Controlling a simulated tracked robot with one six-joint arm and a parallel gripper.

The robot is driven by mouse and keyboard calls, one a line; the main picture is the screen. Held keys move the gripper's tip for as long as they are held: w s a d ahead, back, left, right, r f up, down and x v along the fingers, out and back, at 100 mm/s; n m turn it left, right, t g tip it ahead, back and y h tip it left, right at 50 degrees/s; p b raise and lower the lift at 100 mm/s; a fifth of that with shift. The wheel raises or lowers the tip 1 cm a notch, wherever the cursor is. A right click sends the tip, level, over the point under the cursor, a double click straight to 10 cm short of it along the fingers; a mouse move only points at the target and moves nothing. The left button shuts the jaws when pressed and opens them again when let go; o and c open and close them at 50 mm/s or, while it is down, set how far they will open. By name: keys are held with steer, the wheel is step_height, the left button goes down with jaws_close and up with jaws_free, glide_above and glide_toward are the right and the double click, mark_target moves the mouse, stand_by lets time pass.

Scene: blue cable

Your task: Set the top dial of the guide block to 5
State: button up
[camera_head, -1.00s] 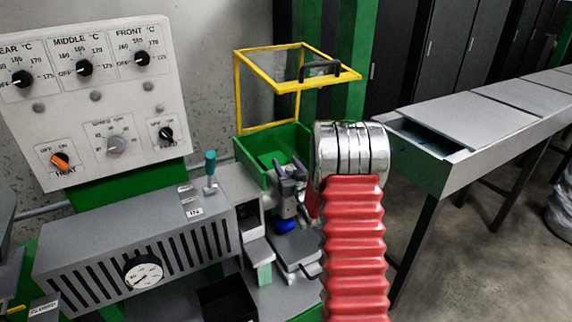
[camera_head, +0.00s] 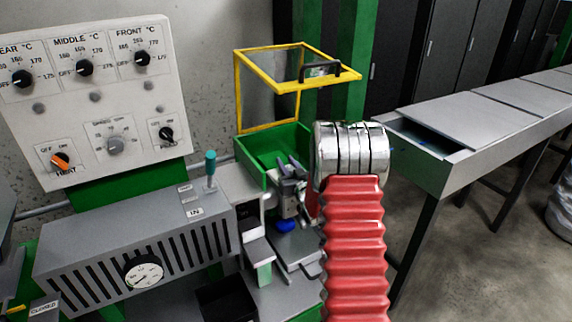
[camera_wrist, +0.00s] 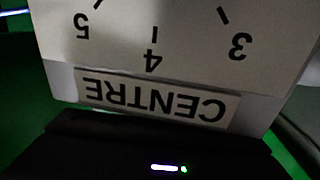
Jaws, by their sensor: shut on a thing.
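My gripper (camera_head: 290,190) is at the guide block beside the green box, partly hidden by my red arm. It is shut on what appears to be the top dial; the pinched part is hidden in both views. In the wrist view the white dial face (camera_wrist: 190,48) is close and upside down, with the numbers 5, 4 and 3 and a CENTRE label (camera_wrist: 155,95) below them. The pointer is not visible there, so I cannot tell the setting. A blue knob (camera_head: 285,225) sits just below the gripper in the head view.
An open yellow-framed guard (camera_head: 240,90) stands above the green box (camera_head: 245,155). A teal-topped lever (camera_head: 210,170) and a grey slotted housing (camera_head: 130,245) are to the left. A black bin (camera_head: 225,300) is below. A grey table (camera_head: 480,110) is at the right.

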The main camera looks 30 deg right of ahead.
steer(key=shift+d+m+h, duration=0.1)
steer(key=shift+m+h, duration=0.3)
steer(key=shift+h, duration=0.2)
steer(key=shift+s+d+m+g+h, duration=0.15)
steer(key=shift+m+g+h, duration=0.45)
steer(key=shift+h, duration=0.4)
steer(key=shift+d+m+g+h, duration=0.15)
steer(key=shift+m+g+h, duration=0.25)
steer(key=shift+m+h, duration=0.5)
steer(key=shift+s+d+m+g+h, duration=0.15)
steer(key=shift+m+g+h, duration=0.3)
steer(key=shift+h, duration=0.25)
steer(key=shift+s+d+m+g+h, duration=0.15)
steer(key=shift+m+g+h, duration=0.3)
steer(key=shift+h, duration=0.25)
steer(key=shift+d, duration=0.15)
steer(key=o, duration=1.1)
steer(key=shift+c, duration=0.2)
steer(key=shift+r, duration=0.15)
step_height(320, 180, up, 10)
steer(key=shift+f, duration=0.2)
